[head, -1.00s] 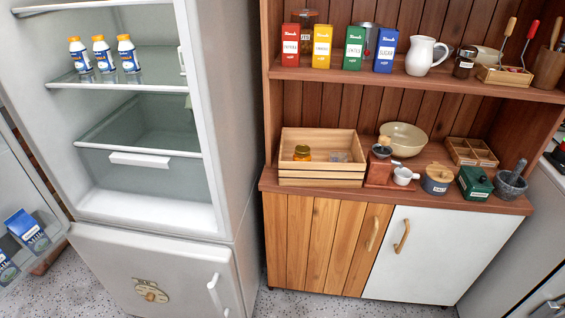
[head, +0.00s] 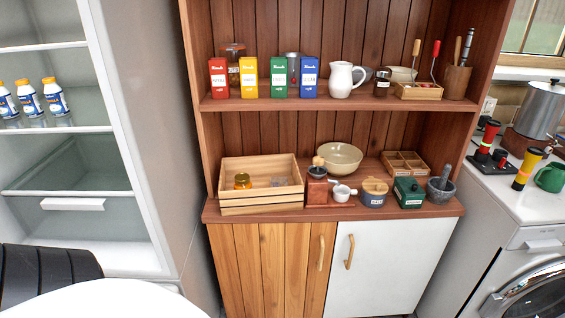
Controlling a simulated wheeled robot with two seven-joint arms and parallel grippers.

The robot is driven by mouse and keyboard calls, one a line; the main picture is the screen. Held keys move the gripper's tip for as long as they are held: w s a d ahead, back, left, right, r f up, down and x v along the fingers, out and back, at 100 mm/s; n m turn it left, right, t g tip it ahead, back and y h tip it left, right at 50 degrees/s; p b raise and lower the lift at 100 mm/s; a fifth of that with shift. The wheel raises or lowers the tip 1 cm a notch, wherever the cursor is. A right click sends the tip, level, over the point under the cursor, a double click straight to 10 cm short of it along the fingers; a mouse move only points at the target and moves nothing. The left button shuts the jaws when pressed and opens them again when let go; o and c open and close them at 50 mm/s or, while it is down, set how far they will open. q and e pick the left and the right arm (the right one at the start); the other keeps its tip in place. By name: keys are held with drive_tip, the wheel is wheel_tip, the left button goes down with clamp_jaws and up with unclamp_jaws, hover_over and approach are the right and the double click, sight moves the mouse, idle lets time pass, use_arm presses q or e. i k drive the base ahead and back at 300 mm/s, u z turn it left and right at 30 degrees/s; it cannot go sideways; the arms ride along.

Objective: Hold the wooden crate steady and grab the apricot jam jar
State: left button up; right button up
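The wooden crate (head: 262,200) is a slatted light-wood box on the left of the cabinet counter. The apricot jam jar (head: 242,181) is a small orange-yellow jar with its upper part showing inside the crate, towards the left. Its lower part is hidden by the crate's front slats. A clear glass item (head: 279,182) shows beside it in the crate. Neither of my grippers is in view.
A coffee grinder (head: 317,186), a cream bowl (head: 339,157), a salt pot (head: 374,192) and a green box (head: 409,192) stand right of the crate. Coloured tins line the shelf above. The open fridge (head: 75,140) is at left.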

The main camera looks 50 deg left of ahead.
sight(242, 180)
drive_tip(key=z, duration=0.1)
drive_tip(key=i, duration=1.4)
drive_tip(key=u, duration=1.75)
